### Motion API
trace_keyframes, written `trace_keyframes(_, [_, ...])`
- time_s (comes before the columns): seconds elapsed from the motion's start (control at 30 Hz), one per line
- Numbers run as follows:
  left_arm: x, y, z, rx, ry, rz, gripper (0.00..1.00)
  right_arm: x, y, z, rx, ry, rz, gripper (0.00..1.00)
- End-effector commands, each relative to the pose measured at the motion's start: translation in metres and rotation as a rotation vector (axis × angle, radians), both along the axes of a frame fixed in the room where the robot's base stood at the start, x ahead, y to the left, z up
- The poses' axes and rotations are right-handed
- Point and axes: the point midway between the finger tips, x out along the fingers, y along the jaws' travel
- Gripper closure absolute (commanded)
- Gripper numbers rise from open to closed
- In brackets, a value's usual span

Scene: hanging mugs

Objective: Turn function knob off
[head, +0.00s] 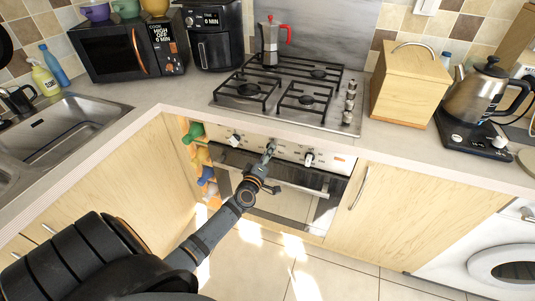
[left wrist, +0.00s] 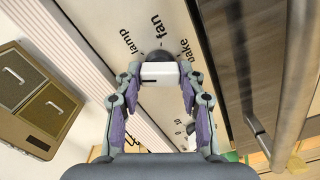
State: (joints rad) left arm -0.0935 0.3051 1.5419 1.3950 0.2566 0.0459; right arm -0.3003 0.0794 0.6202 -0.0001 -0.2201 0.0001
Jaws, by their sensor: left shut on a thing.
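The oven (head: 283,195) has a white control panel below the counter with a row of knobs. My left gripper (head: 270,147) reaches the middle of this panel and covers the knob there. In the left wrist view my left gripper (left wrist: 160,78) is shut on the function knob (left wrist: 158,71), a white block with a short dark line toward its left. The words "lamp", "fan" and "bake" show around the knob; any other marks near it are hidden by the fingers. My right gripper is not in view.
Another knob (head: 235,140) is left of my gripper and one (head: 308,158) is right of it. The oven handle (head: 300,184) runs just below. The gas hob (head: 290,92) with a moka pot (head: 268,42) is above. A wooden box (head: 405,85) stands right of the hob.

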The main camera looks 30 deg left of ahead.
Motion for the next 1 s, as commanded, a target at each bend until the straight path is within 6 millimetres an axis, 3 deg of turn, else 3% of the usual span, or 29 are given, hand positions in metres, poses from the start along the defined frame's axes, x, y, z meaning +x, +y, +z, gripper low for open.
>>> trace_keyframes(0.5, [-0.0002,0.0003,-0.0006,-0.36,-0.085,0.001,0.92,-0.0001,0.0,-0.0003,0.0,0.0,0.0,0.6])
trace_keyframes(1.0, [-0.0004,0.0003,-0.0008,-0.454,-0.108,0.001,0.92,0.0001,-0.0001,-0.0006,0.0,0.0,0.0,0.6])
